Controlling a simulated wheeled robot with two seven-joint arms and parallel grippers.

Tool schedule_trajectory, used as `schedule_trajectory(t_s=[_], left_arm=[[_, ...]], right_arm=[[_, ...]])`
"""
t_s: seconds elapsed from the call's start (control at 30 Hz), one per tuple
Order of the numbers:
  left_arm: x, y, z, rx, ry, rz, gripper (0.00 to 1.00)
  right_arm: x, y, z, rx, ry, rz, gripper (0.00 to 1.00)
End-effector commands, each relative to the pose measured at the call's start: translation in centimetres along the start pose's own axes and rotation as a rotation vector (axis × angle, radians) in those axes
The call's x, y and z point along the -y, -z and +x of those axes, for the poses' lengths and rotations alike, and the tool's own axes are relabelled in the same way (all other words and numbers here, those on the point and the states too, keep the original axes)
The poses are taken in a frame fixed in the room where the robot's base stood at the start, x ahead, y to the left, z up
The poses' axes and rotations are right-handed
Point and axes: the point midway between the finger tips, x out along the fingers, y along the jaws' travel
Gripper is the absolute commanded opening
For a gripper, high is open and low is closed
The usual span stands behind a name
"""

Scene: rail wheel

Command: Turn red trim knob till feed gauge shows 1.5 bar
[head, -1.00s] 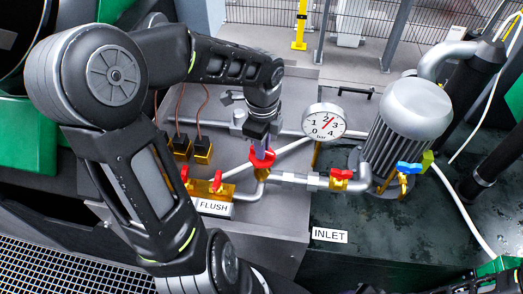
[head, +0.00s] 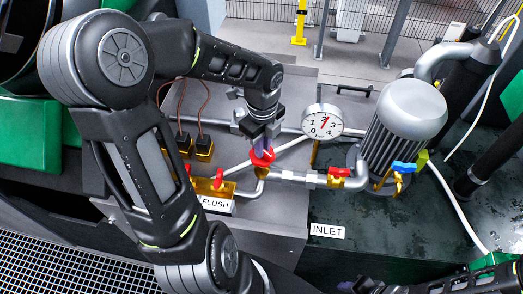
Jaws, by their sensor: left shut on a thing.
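The red trim knob (head: 262,159) sits on the pipework left of the gauge. My left gripper (head: 262,148) reaches down from above and is shut on it; the fingers cover part of the knob. The round white feed gauge (head: 322,121) is marked 0 to 4 bar. Its red needle points up and slightly right, a little past 2; the exact value is hard to read at this size. Of my right arm, only dark parts show at the bottom right edge, and its gripper is not in view.
Red-handled valves (head: 218,180) stand on the brass block above the FLUSH label (head: 216,204). Another red-handled valve (head: 338,172) is on the pipe above the INLET label (head: 327,230). A grey motor (head: 405,115) and a blue-handled valve (head: 403,167) stand to the right.

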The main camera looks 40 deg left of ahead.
Motion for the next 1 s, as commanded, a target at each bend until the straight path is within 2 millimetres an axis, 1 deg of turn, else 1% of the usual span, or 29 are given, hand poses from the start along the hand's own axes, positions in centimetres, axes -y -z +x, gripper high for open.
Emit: schedule_trajectory(t_s=[0.03, 0.1, 0.37, 0.5, 0.87, 1.0], left_arm=[[0.0, 0.0, -0.3, 0.0, 0.0, 0.026, 0.0], [0.0, 0.0, -0.3, 0.0, 0.0, 0.07, 0.0], [0.0, 0.0, -0.3, 0.0, -0.001, 0.228, 0.0], [0.0, 0.0, 0.0, 0.001, 0.0, 0.326, 0.0], [0.0, 0.0, 0.0, 0.001, 0.001, 0.366, 0.0], [0.0, 0.0, 0.0, 0.001, 0.001, 0.516, 0.0]], right_arm=[[0.2, 0.0, -0.6, 0.0, 0.0, 0.0, 0.36], [0.4, 0.0, -1.0, 0.0, 0.0, 0.0, 0.36], [0.9, 0.0, -2.4, 0.0, 0.0, 0.0, 0.36], [0.8, 0.0, -2.1, 0.0, 0.0, 0.0, 0.36], [0.8, 0.0, -2.1, 0.0, 0.0, 0.0, 0.36], [0.8, 0.0, -2.1, 0.0, 0.0, 0.0, 0.36]])
